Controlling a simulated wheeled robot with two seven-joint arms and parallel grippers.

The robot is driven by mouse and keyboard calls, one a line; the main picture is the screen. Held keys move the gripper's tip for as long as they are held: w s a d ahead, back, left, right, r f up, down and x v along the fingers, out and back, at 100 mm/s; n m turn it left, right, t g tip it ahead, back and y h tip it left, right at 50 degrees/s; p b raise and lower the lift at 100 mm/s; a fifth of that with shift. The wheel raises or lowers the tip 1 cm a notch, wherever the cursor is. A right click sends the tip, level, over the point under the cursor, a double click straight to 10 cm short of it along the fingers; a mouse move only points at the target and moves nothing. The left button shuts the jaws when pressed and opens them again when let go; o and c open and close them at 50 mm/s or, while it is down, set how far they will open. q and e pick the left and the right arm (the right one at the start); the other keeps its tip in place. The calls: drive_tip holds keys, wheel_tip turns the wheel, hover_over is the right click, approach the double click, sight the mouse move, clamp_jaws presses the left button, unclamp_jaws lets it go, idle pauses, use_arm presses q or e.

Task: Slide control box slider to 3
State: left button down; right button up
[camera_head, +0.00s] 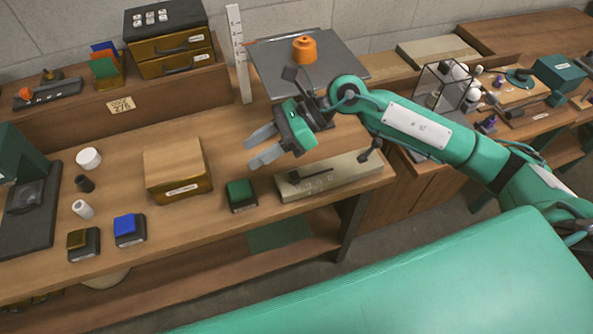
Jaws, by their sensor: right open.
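A low cream box (350,172) with a dark slot and lever-like piece (312,178) on its top lies near the right front of the wooden bench; it looks like the control box with its slider. Its markings are too small to read, so I cannot tell the slider's setting. My right gripper (253,149) is open and empty, its fingers pointing left. In the picture it is above and left of the cream box, apart from it. My left gripper is out of view.
A wooden box (177,170) stands left of my gripper. A grey plate with an orange knob (304,49) and an upright white scale (238,55) are behind.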

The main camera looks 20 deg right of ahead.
drive_tip(key=w+d+f+n+h, duration=0.2)
drive_tip(key=d+f+h, duration=0.1)
drive_tip(key=d+h, duration=0.3)
drive_tip(key=h, duration=0.2)
approach(296, 174)
drive_tip(key=shift+n, duration=0.3)
drive_tip(key=p+x, duration=0.3)
drive_tip(key=x, duration=0.6)
drive_tip(key=shift+a+f, duration=0.1)
drive_tip(key=shift+a, duration=0.05)
clamp_jaws()
